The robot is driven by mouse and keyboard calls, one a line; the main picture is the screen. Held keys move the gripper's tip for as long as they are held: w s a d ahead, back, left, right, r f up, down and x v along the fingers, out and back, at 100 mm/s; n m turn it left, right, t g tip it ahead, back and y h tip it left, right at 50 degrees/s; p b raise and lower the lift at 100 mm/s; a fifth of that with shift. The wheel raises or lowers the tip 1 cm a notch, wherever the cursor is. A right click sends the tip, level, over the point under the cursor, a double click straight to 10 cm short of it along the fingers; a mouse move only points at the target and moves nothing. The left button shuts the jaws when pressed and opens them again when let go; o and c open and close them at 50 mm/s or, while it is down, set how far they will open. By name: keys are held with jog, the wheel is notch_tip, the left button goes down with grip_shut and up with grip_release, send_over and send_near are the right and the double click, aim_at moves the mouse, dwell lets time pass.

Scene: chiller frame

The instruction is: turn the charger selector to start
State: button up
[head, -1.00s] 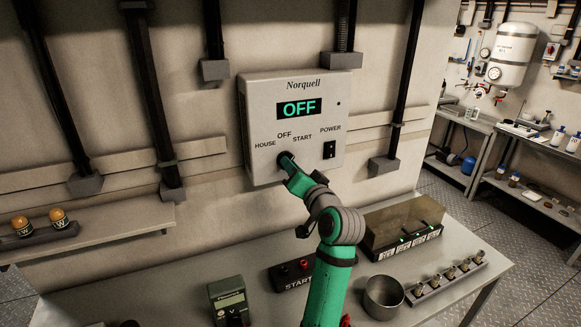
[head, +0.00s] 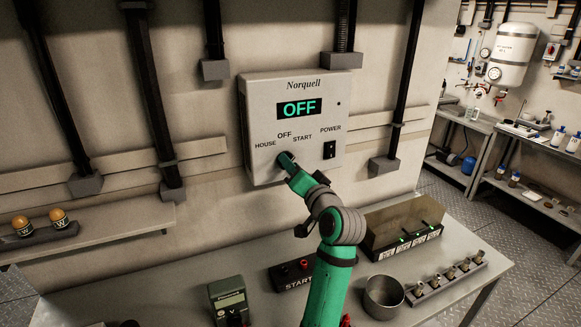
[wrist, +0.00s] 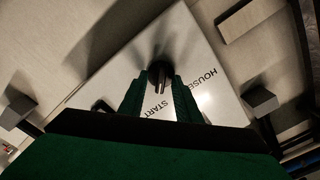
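The charger box (head: 263,150) is on the wall, with a display (head: 299,109) reading OFF. The selector is a dark round knob (wrist: 159,72), seen in the wrist view with a narrow pointer towards the START lettering (wrist: 157,107); the OFF label is hidden there. My gripper (head: 286,159) is at the knob and covers it in the head view. In the wrist view the two green fingertips (wrist: 160,86) are apart, one on each side of the knob, with white panel between them. Firm contact cannot be made out.
A POWER rocker switch (head: 329,150) is to the right of the knob. Below is a bench (head: 190,290) with a meter (head: 229,300), a START button block (head: 294,274), a metal cup (head: 383,297) and a clear-covered unit (head: 400,230).

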jog(key=v, duration=1.1)
jog(key=shift+w+f, duration=0.1)
